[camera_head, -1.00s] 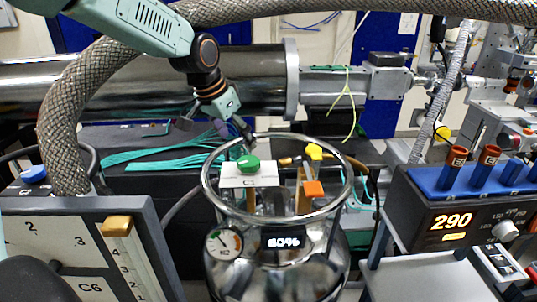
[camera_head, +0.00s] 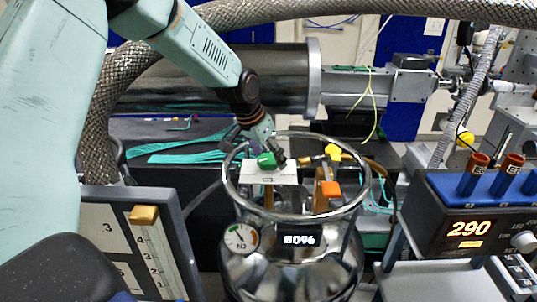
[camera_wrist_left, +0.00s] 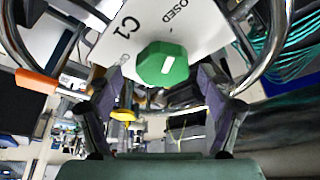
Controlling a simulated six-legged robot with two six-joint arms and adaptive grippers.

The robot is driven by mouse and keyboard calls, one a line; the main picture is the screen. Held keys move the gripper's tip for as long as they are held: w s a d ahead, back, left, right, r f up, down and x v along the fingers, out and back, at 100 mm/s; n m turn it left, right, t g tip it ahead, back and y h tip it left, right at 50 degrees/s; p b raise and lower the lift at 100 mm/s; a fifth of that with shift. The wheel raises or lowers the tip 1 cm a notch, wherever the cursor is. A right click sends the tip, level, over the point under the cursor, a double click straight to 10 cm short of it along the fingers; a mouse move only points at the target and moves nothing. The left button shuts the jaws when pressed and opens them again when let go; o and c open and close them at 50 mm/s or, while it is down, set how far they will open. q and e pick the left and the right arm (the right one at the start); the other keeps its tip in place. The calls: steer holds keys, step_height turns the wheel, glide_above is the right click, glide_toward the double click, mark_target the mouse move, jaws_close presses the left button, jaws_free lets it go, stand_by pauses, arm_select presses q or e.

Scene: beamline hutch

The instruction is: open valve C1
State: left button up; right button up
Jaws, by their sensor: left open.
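Valve C1 is a green knob (camera_head: 266,160) on a white plate (camera_head: 258,176), inside the ring on top of a shiny vessel. In the left wrist view the green knob (camera_wrist_left: 162,65) has a white mark, and the plate (camera_wrist_left: 155,20) reads C1, with part of a word ending "OSED". My left gripper (camera_head: 272,147) is open right at the knob. In the wrist view its fingers (camera_wrist_left: 160,88) stand apart on either side of the knob, with gaps visible. I cannot tell its exact height over the knob. My right gripper is out of view.
The vessel's metal ring (camera_head: 232,196) surrounds the knob closely. A panel with a tan slider (camera_head: 144,215) is at left, and a box reading 290 (camera_head: 470,229) is at right.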

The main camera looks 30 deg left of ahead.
arm_select(q)
steer(key=shift+s+a, duration=0.25)
steer(key=shift+a, duration=0.1)
steer(key=shift+c, duration=0.2)
steer(key=shift+a+f, duration=0.1)
steer(key=shift+c, duration=0.8)
steer(key=shift+w+d, duration=0.45)
steer(key=shift+w, duration=0.05)
steer(key=c, duration=0.4)
steer(key=shift+s+a, duration=0.1)
steer(key=shift+a, duration=0.05)
steer(key=c, duration=0.3)
steer(key=shift+c, duration=1.3)
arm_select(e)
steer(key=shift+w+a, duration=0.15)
